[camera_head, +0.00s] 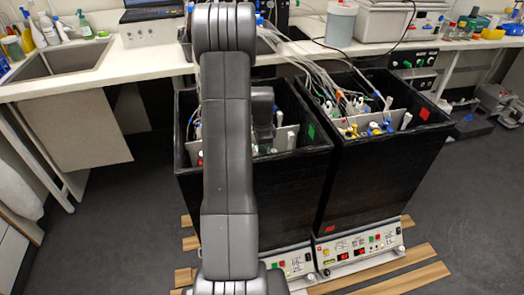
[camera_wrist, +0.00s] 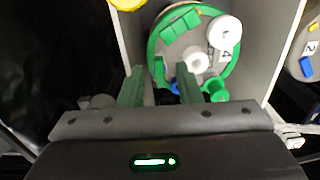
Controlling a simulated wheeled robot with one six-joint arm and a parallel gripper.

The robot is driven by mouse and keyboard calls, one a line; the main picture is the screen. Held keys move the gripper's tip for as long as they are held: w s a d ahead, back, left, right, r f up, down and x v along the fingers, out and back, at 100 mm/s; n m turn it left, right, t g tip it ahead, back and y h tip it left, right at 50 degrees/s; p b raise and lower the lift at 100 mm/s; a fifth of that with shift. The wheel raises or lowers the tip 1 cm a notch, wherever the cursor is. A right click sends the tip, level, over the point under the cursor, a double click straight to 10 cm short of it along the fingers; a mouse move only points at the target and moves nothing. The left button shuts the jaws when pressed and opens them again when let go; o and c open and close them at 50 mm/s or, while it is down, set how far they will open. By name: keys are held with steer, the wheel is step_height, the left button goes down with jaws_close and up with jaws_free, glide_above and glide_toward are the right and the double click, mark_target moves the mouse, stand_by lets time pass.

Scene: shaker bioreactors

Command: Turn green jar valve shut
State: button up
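The green jar (camera_wrist: 166,52) shows in the wrist view as a round grey lid with a green rim, a label reading 4, white caps and a green block on top. A small green valve-like part (camera_wrist: 216,90) sits at the lid's near right edge, and a blue part shows beside the right finger. My gripper (camera_wrist: 158,76) is open, its two fingers apart at the lid's near left edge, with no object clearly held between them. I cannot tell whether a finger touches the lid. In the head view, my arm hides much of the left black box's inside.
The left black box (camera_head: 300,185) and right black box (camera_head: 385,180) stand side by side, with tubes and jars inside. A light wall (camera_wrist: 286,50) rises right of the green jar. A jar labelled 2 (camera_wrist: 312,48) lies beyond it. A sink counter (camera_head: 60,80) runs behind.

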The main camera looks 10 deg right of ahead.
step_height(320, 180, up, 14)
steer(key=shift+f, duration=0.15)
stand_by(0.5)
steer(key=shift+f, duration=0.1)
step_height(320, 180, down, 14)
steer(key=shift+r, duration=0.15)
stand_by(0.5)
steer(key=shift+r, duration=0.15)
